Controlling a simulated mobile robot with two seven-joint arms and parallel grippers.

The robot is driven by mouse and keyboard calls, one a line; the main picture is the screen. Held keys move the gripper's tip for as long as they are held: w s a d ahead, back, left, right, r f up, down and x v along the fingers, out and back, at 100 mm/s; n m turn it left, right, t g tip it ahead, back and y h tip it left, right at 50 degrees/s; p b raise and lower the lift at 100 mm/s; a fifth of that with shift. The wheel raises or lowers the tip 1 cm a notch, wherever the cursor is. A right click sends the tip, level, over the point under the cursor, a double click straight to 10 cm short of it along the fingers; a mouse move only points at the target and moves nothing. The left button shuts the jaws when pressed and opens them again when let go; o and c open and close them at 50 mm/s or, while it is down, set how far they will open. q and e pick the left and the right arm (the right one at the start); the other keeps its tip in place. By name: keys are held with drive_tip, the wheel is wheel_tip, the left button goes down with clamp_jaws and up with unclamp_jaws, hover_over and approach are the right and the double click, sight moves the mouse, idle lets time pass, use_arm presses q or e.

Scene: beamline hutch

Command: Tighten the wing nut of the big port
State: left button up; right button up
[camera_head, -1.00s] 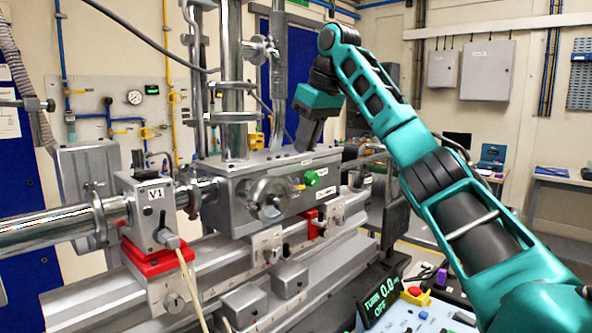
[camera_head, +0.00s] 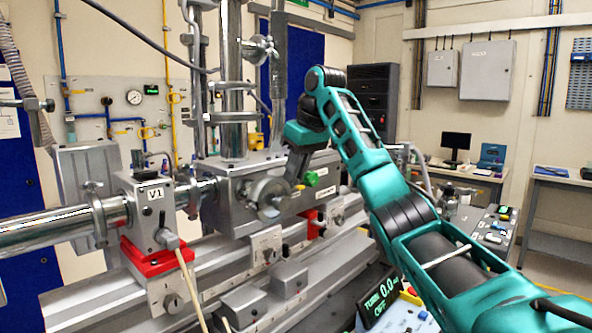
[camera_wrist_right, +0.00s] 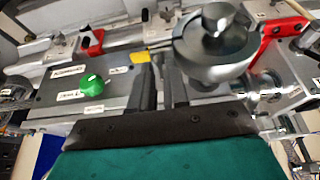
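The big port (camera_head: 268,197) is a round metal flange on the front of the grey chamber box (camera_head: 240,212). It also shows in the right wrist view (camera_wrist_right: 214,52), at the upper right. A small yellow piece (camera_head: 300,187) sits beside the port; the wrist view shows it too (camera_wrist_right: 140,57), by a fingertip. I cannot tell whether it is the wing nut. My right gripper (camera_head: 292,178) points down beside the port. In the wrist view its two dark fingers (camera_wrist_right: 158,75) stand apart with an empty gap, left of the port. My left gripper is not in view.
A green knob (camera_head: 312,179) sits right of the port, close to the right gripper. A display (camera_head: 381,301) reads "TURN 0.0" and "OFF". The V1 valve block (camera_head: 150,212) and steel pipe (camera_head: 60,229) lie to the left.

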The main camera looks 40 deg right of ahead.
drive_tip(key=shift+c, duration=0.3)
clamp_jaws()
drive_tip(key=shift+m, duration=0.3)
drive_tip(key=m+h, duration=0.1)
drive_tip(key=m, duration=0.2)
drive_tip(key=m+g+h, duration=0.1)
drive_tip(key=m, duration=0.2)
drive_tip(key=m+h, duration=0.1)
drive_tip(key=m, duration=0.3)
drive_tip(key=shift+w+a+r+g+h, duration=0.1)
drive_tip(key=shift+w+a+g+h, duration=0.05)
drive_tip(key=shift+a+g+h, duration=0.2)
drive_tip(key=m, duration=0.2)
drive_tip(key=m+g, duration=0.1)
drive_tip(key=m+h, duration=0.1)
drive_tip(key=m, duration=0.1)
drive_tip(key=shift+w+a+m+g, duration=0.2)
drive_tip(key=shift+w+m+g, duration=0.05)
drive_tip(key=shift+m+g, duration=0.1)
drive_tip(key=m+g, duration=0.1)
drive_tip(key=m, duration=0.1)
drive_tip(key=m+g, duration=0.1)
drive_tip(key=m, duration=0.2)
drive_tip(key=shift+w, duration=0.2)
drive_tip(key=shift+m, duration=0.35)
